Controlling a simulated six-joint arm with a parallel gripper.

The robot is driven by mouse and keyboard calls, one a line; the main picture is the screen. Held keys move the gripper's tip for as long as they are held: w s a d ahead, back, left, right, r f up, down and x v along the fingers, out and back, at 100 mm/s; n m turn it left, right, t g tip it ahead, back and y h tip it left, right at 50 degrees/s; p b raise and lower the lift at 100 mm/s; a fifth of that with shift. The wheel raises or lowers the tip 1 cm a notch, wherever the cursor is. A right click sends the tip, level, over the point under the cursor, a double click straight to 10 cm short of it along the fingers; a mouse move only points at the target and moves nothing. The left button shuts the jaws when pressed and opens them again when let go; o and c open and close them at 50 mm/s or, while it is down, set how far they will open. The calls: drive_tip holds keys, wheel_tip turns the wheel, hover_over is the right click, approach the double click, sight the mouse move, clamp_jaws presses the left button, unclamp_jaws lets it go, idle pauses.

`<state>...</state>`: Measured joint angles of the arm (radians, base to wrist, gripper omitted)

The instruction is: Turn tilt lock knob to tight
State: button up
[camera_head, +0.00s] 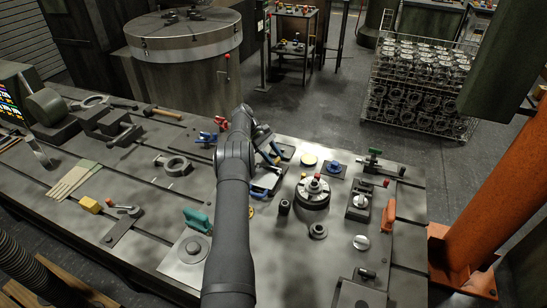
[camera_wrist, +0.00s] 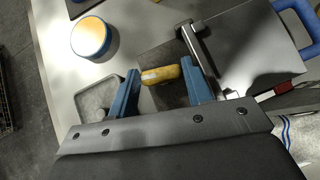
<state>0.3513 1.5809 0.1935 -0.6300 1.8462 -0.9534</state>
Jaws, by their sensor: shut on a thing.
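Any tight or loose marking is not readable. In the head view my gripper (camera_head: 270,160) is over the middle of the table, and my arm hides much of it; I cannot make out the knob there.
A metal lever (camera_wrist: 197,50) lies just right of the knob, and a blue handle (camera_wrist: 297,15) is at the fixture's far corner. A round blue container with an orange top (camera_wrist: 91,36) stands to the left.

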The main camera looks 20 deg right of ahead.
drive_tip(key=shift+d, duration=0.1)
idle(0.4)
drive_tip(key=o, duration=1)
drive_tip(key=shift+a+n, duration=0.2)
drive_tip(key=shift+n, duration=0.2)
